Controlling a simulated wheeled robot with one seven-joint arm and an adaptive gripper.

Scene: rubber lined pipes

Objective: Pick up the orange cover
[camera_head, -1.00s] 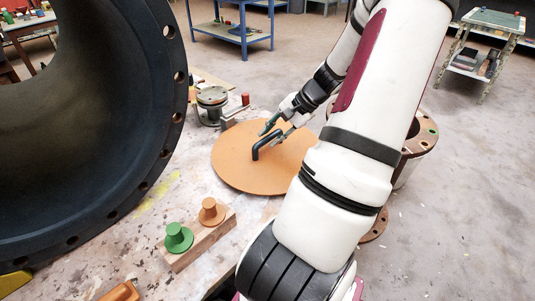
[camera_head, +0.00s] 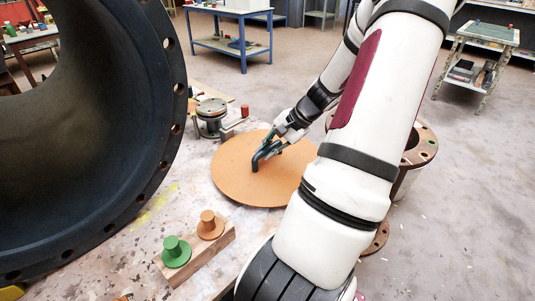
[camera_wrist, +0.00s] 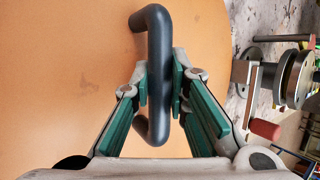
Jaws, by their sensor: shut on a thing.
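The orange cover (camera_head: 235,178) is a large flat round disc lying on the paint-stained worktable. A dark bent-bar handle (camera_head: 255,162) stands up from it. My gripper (camera_head: 268,150) is at this handle. In the wrist view the cover (camera_wrist: 65,90) fills the left and middle. The handle (camera_wrist: 157,45) runs between the green-padded fingers of my gripper (camera_wrist: 162,85), which are closed around its bar. The cover's right edge is partly hidden behind my arm in the head view.
A large dark rubber-lined pipe (camera_head: 140,110) stands at the left. A metal flanged fitting (camera_head: 211,117) is close behind the cover. A wooden block (camera_head: 205,250) with green and orange knobs is in front. A brown-flanged pipe (camera_head: 424,150) stands right of my arm.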

